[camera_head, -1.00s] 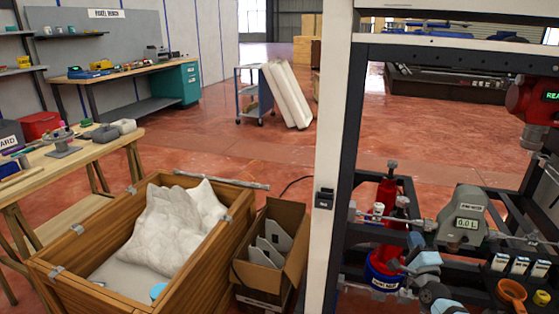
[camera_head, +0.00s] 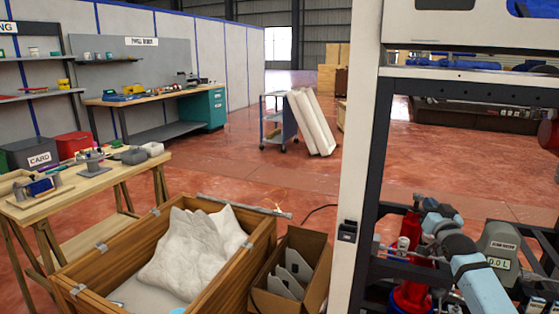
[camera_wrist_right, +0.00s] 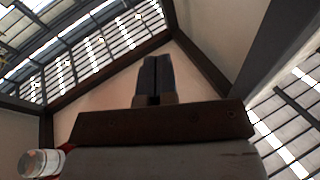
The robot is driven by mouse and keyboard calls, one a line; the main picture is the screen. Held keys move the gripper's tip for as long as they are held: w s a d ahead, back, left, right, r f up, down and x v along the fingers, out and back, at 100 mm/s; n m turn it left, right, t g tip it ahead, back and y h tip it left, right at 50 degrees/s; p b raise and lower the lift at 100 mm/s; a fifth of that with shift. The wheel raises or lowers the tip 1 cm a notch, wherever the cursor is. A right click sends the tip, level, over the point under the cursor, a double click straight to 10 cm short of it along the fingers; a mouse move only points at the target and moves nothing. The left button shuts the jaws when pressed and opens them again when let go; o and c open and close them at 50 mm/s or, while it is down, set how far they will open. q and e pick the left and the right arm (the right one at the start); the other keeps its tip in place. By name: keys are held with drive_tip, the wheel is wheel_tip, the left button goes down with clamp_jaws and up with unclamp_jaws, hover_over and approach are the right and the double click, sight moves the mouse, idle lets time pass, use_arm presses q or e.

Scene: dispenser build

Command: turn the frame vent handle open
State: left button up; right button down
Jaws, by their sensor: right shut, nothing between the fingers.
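My right arm rises from the bottom right of the head view, in front of the black machine frame (camera_head: 372,185). Its gripper (camera_head: 430,204) is small and partly merged with the dark and red parts behind it. In the right wrist view the two dark fingers (camera_wrist_right: 157,76) are together, with nothing between them. I cannot make out the vent handle for certain. A small black fitting (camera_head: 347,231) sits on the white post (camera_head: 352,130), left of and apart from the gripper. My left gripper is not in view.
A red cylinder unit (camera_head: 405,240) and a grey meter (camera_head: 500,243) crowd the frame around my right arm. A wooden crate (camera_head: 215,265) with a white bag and a cardboard box (camera_head: 315,285) stand left of the post. Open floor lies behind them.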

drive_tip(key=s+a+f+n+g+y, duration=0.1)
drive_tip(key=s+a+f+n+y, duration=0.2)
drive_tip(key=s+a+f, duration=0.55)
drive_tip(key=s+a+f+n+g+y, duration=0.1)
drive_tip(key=s+a+f+n+y, duration=0.2)
drive_tip(key=s+a, duration=1.05)
drive_tip(key=s+a+r+m+y, duration=0.1)
drive_tip(key=s+a+r, duration=0.2)
drive_tip(key=s, duration=0.5)
drive_tip(key=s+a+r+y, duration=0.1)
drive_tip(key=s+a+r, duration=0.15)
drive_tip(key=s, duration=0.55)
drive_tip(key=s+a+r+m+y, duration=0.1)
drive_tip(key=s+a+r, duration=0.25)
drive_tip(key=s, duration=0.45)
use_arm(q)
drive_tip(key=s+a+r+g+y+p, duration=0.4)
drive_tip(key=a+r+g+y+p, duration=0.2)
drive_tip(key=p, duration=3.2)
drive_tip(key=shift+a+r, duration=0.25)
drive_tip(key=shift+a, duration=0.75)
use_arm(e)
drive_tip(key=s+d+r+g+h, duration=0.3)
drive_tip(key=d+r+g+h, duration=0.2)
drive_tip(key=d+g, duration=0.2)
drive_tip(key=shift+d+h, duration=0.4)
drive_tip(key=shift+d, duration=0.1)
